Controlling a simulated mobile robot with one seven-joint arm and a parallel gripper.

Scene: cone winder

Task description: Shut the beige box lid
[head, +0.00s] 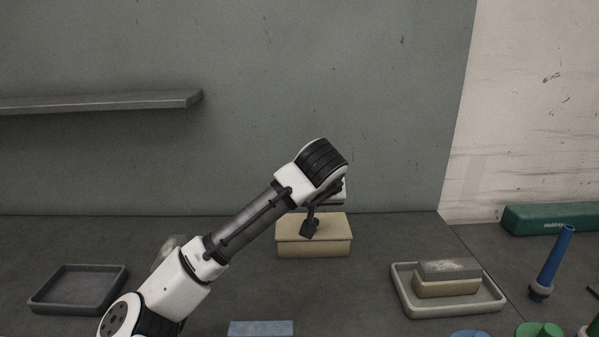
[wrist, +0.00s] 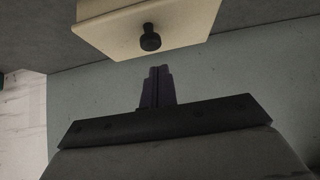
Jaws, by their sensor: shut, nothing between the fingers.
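The beige box (head: 330,248) stands on the table near the back wall, right of centre in the head view. Its lid (head: 338,224) appears to lie flat across the top, with no clear gap at the front edge. In the wrist view the beige lid (wrist: 190,20) fills the top, with a round black knob (wrist: 150,38) on it. My gripper (wrist: 160,72) is shut and empty, its fingertips just short of the lid's edge in that view. In the head view my gripper (head: 309,230) overlaps the lid and hides part of it; contact cannot be told.
A dark empty tray (head: 50,308) lies at left. A pale tray (head: 491,304) at right holds a beige block with a grey top (head: 450,267). A blue block (head: 260,328) is at the front. A shelf (head: 110,103) juts out upper left.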

